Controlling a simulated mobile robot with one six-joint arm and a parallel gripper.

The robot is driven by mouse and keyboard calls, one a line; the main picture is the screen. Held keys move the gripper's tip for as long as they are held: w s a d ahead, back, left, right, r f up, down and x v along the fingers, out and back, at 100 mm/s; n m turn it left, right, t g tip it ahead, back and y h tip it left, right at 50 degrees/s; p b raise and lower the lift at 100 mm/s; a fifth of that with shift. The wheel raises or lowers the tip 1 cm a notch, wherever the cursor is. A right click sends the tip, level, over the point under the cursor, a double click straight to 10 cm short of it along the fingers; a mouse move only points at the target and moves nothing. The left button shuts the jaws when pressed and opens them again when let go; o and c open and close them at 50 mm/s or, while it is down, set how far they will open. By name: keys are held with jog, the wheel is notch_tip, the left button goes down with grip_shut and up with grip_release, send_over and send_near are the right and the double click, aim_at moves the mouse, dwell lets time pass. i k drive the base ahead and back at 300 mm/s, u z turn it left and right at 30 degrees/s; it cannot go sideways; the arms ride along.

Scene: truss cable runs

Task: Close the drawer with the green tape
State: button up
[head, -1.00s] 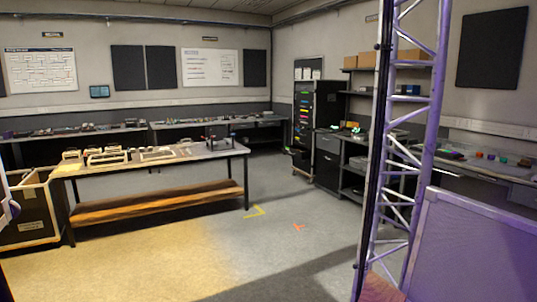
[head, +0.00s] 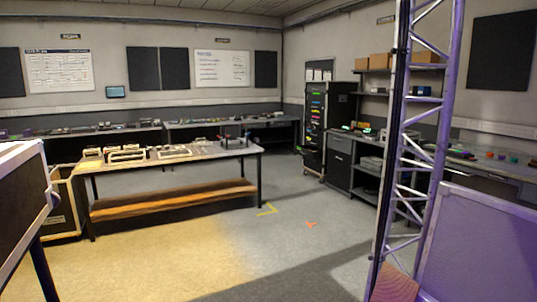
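A tall black rack (head: 319,138) stands at the back right with a column of small coloured strips on its front, some of them green. A dark drawer cabinet (head: 340,147) stands just right of it. Both are far off and small. I cannot make out which drawer bears green tape or whether any drawer is pulled out. My gripper does not show in this view.
A lattice truss (head: 416,150) rises at right, beside a purple-lit panel (head: 480,245). A black case with a pale edge (head: 20,195) is close at left. A workbench (head: 195,155) with a wooden lower shelf stands mid-left. Open floor (head: 270,250) lies between.

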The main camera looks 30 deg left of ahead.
aim_at(302, 150)
jog(key=u, duration=0.8)
jog(key=k, duration=1.1)
jog(key=i, duration=0.95)
